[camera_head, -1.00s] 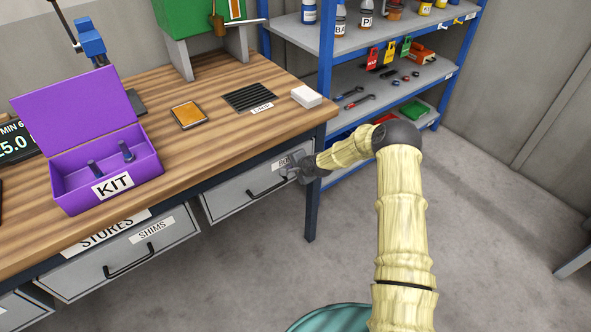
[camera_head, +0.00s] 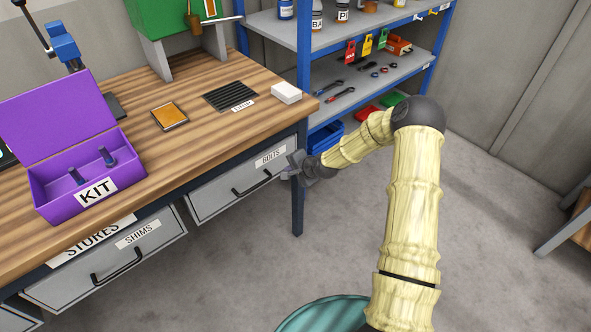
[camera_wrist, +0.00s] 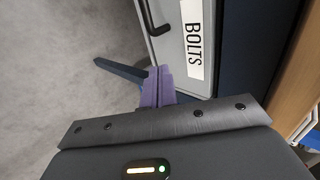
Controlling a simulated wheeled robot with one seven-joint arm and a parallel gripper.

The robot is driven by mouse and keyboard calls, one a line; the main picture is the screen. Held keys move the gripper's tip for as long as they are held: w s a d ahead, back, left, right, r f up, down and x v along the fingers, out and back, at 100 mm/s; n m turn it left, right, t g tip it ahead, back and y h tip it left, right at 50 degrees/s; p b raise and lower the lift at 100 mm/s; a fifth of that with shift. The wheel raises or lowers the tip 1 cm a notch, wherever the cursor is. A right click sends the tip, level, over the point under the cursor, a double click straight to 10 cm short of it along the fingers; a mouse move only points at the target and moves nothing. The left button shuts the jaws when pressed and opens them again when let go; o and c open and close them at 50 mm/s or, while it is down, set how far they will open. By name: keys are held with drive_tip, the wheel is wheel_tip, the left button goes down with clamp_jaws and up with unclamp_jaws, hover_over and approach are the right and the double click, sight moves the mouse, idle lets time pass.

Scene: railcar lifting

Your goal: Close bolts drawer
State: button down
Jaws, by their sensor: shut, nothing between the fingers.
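The bolts drawer (camera_head: 243,182) is under the right end of the wooden bench. It has a grey front, a black bar handle (camera_head: 252,184) and a BOLTS label; it also shows in the wrist view (camera_wrist: 177,62). Its front looks close to the bench frame, but I cannot tell whether it is fully flush. My gripper (camera_head: 290,170) is shut and empty at the drawer's right edge, beside the label. In the wrist view its purple fingertips (camera_wrist: 157,72) are together near the drawer front; I cannot tell whether they touch it.
The shims drawer (camera_head: 110,262) is to the left and stands out from the bench. An open purple kit box (camera_head: 60,200) sits on the bench. A dark bench leg (camera_head: 298,205) stands by my gripper.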

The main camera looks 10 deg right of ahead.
drive_tip(key=v, duration=0.3)
drive_tip(key=shift+d+r, duration=0.1)
drive_tip(key=shift+d, duration=0.1)
drive_tip(key=s+d+r+n+g+h+p, duration=0.2)
drive_tip(key=s+r+n+p, duration=0.3)
drive_tip(key=s+r, duration=0.8)
drive_tip(key=s+d+r+n+g+h+p, duration=0.1)
drive_tip(key=s+r+n+g+h+p, duration=0.2)
drive_tip(key=s+r, duration=1.1)
drive_tip(key=s+n+p, duration=0.2)
drive_tip(key=s+n, duration=0.1)
drive_tip(key=shift+d+n, duration=0.3)
drive_tip(key=shift+d, duration=0.1)
drive_tip(key=shift+r, duration=0.1)
